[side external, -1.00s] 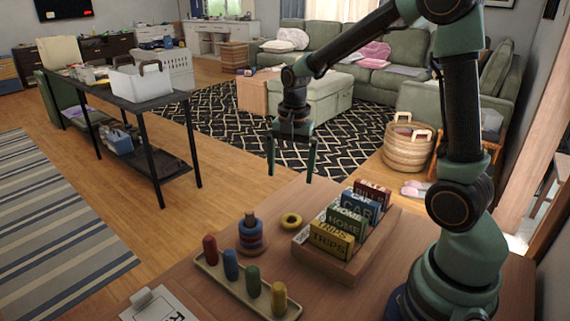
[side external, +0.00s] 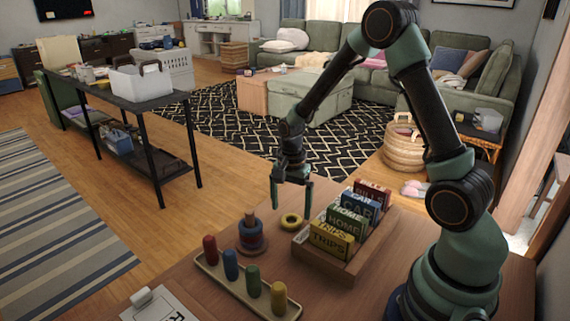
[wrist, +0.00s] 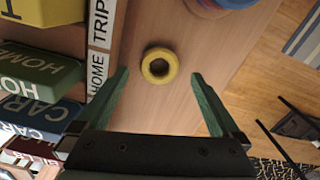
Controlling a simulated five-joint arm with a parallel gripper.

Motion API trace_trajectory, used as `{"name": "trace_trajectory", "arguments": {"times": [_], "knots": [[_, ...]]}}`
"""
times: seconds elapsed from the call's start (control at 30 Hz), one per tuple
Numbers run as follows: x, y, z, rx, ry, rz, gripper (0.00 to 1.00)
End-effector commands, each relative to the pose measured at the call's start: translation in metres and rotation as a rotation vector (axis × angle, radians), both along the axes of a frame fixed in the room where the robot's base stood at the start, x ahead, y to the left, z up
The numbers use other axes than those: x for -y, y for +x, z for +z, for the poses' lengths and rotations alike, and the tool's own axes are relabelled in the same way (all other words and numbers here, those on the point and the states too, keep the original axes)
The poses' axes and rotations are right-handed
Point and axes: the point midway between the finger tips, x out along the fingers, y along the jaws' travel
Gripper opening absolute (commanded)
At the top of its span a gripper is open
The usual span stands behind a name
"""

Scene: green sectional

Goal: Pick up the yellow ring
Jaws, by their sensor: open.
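The yellow ring (side external: 291,220) lies flat on the wooden table, between the ring stacker and the card holder. In the wrist view the yellow ring (wrist: 159,66) sits ahead of the two fingertips, roughly midway between their lines, with bare wood showing through its hole. My gripper (side external: 291,208) is open and empty, pointing down above the ring in the side view. In the wrist view the fingers of my gripper (wrist: 160,75) stand wide on either side, apart from the ring.
A ring stacker (side external: 251,234) with blue and red rings stands left of the ring. A wooden holder (side external: 330,268) of labelled boxes stands close on the right. A peg tray (side external: 246,290) with several coloured pegs lies in front. The table's far edge is near.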

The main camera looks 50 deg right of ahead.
Motion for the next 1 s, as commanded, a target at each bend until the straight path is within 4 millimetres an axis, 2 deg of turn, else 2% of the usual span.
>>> {"name": "trace_trajectory", "arguments": {"times": [0.1, 0.2, 0.5, 0.53, 0.73, 0.77, 1.0], "knots": [[-0.001, -0.002, -0.019, -0.004, 0.001, 0.000, 1.00], [-0.001, -0.002, -0.029, -0.003, 0.000, 0.000, 1.00], [-0.001, -0.001, -0.034, 0.000, 0.000, 0.000, 1.00], [-0.001, -0.001, -0.033, 0.000, 0.000, 0.000, 0.96], [-0.001, -0.001, -0.033, 0.000, 0.000, 0.000, 0.20], [-0.001, -0.001, -0.033, 0.000, 0.000, 0.000, 0.17], [-0.001, -0.001, -0.033, 0.000, 0.000, 0.000, 0.17]]}}
